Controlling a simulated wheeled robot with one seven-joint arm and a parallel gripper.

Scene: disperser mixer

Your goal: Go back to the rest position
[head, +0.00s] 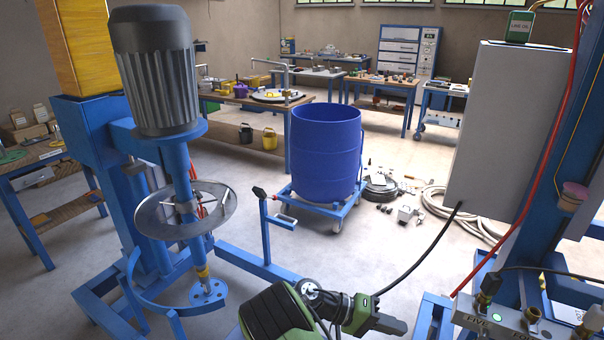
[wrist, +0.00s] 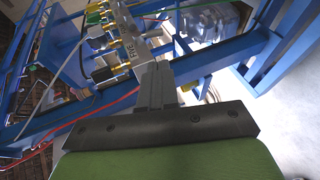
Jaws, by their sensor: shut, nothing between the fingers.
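My gripper (head: 393,326) is at the bottom of the head view, right of the middle, on the end of my green and black arm. In the wrist view my gripper (wrist: 157,72) shows its two grey fingers together, with nothing between them. It points toward a grey valve block (wrist: 125,38) with brass fittings on a blue frame. I cannot tell how far apart they are. In the head view the valve block (head: 520,322) stands to the right of my gripper, at the bottom right.
A disperser mixer with a grey motor (head: 155,70) stands at left. A blue drum (head: 325,150) sits on a wheeled blue dolly (head: 327,208) in the middle. A grey cabinet (head: 505,130) stands at right.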

